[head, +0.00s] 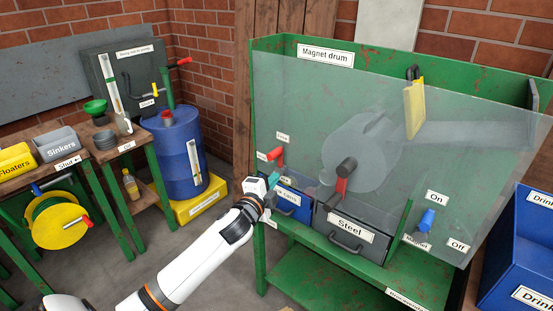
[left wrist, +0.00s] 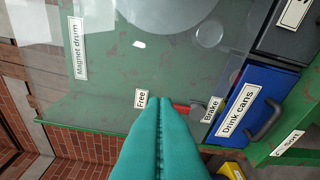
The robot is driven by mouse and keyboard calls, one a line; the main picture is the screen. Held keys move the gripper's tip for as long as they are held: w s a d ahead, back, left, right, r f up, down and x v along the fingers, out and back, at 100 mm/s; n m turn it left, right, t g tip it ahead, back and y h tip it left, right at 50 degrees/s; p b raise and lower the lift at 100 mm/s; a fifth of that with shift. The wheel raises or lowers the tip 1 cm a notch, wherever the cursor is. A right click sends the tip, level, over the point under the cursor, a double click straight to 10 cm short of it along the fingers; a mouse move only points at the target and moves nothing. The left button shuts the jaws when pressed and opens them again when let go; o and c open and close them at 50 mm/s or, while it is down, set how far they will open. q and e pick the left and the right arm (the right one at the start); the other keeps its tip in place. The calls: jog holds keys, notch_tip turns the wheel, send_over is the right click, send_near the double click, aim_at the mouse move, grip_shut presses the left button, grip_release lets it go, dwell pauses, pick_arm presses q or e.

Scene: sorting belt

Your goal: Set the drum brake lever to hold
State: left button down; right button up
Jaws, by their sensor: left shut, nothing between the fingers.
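The drum brake lever (head: 276,154) has a red handle on the green front of the magnet drum machine (head: 300,49). In the left wrist view its red handle (left wrist: 181,108) points left from a grey pivot, toward the "Free" label (left wrist: 141,98). The "Brake" label (left wrist: 211,108) is on the pivot side. No "Hold" label is readable. My left gripper (head: 273,180) is shut and empty, just below the lever in the head view. In the left wrist view its teal fingertips (left wrist: 160,99) overlap the handle's end; contact cannot be told. My right gripper is not in view.
A clear guard panel (head: 460,150) covers the drum. Below are a blue "Drink cans" drawer (head: 297,208) and a grey "Steel" drawer (head: 345,238). A red-handled crank (head: 342,187) and blue magnet lever (head: 427,219) are to the right. A blue barrel (head: 178,155) stands left.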

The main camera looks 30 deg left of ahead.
pick_arm(q)
jog(key=w+a+p, duration=0.1)
jog(key=w+a, duration=0.1)
jog(key=w, duration=0.3)
jog(key=w+a+f+p, duration=0.1)
jog(key=w+a, duration=0.2)
jog(key=w, duration=0.2)
jog(key=shift+a+f, duration=0.2)
jog(key=shift+a, duration=0.05)
jog(key=shift+w, duration=0.1)
